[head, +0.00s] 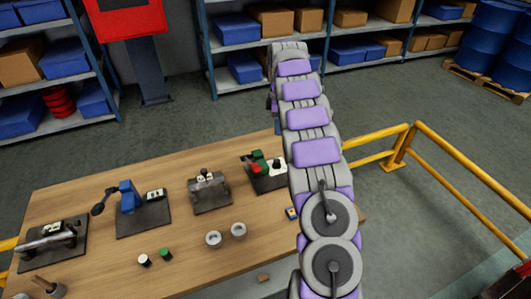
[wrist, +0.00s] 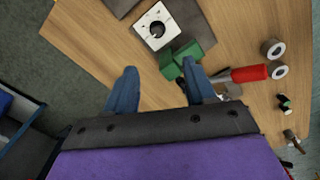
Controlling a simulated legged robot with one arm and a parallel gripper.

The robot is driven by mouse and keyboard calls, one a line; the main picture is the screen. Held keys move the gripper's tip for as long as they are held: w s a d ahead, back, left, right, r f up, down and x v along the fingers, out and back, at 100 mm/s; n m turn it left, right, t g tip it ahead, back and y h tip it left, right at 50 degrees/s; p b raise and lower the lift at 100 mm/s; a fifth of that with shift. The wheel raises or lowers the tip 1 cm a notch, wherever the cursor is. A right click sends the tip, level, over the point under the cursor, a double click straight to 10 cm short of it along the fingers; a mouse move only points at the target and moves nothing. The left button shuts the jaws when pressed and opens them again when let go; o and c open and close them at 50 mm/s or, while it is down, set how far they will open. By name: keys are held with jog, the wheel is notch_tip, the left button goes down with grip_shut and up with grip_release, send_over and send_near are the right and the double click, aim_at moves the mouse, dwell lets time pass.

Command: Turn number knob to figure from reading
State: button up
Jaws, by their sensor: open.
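In the wrist view, a white square plate with a dark round centre (wrist: 157,27) lies on a dark base plate near the top. It may be the number knob; I can read no figures on it. A green block (wrist: 192,55) and a red cylinder (wrist: 248,73) are beside it. My gripper (wrist: 158,69) shows as two blue fingers spread apart, with nothing between them. The right fingertip overlaps the green block in the picture; contact cannot be told.
The wooden table (head: 105,205) carries a blue device (head: 128,196), a grey device (head: 207,190), two rings (head: 213,239) and small cylinders (head: 165,254). White labels there are unreadable. A yellow railing (head: 455,165) stands at right. Shelves (head: 225,45) are behind, with open floor between.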

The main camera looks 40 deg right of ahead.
aim_at(277, 160)
jog(key=f+b, duration=0.1)
jog(key=f, duration=0.4)
jog(key=f+b, duration=0.1)
jog(key=f, duration=0.4)
jog(key=f+b, duration=0.1)
jog(key=f, duration=0.5)
jog(key=shift+w+d, duration=0.15)
jog(key=shift+w, duration=0.25)
jog(key=shift+a+f, duration=0.2)
jog(key=shift+f, duration=0.55)
jog(key=shift+d+f, duration=0.1)
jog(key=shift+d, duration=0.1)
jog(key=shift+a, duration=0.1)
grip_shut()
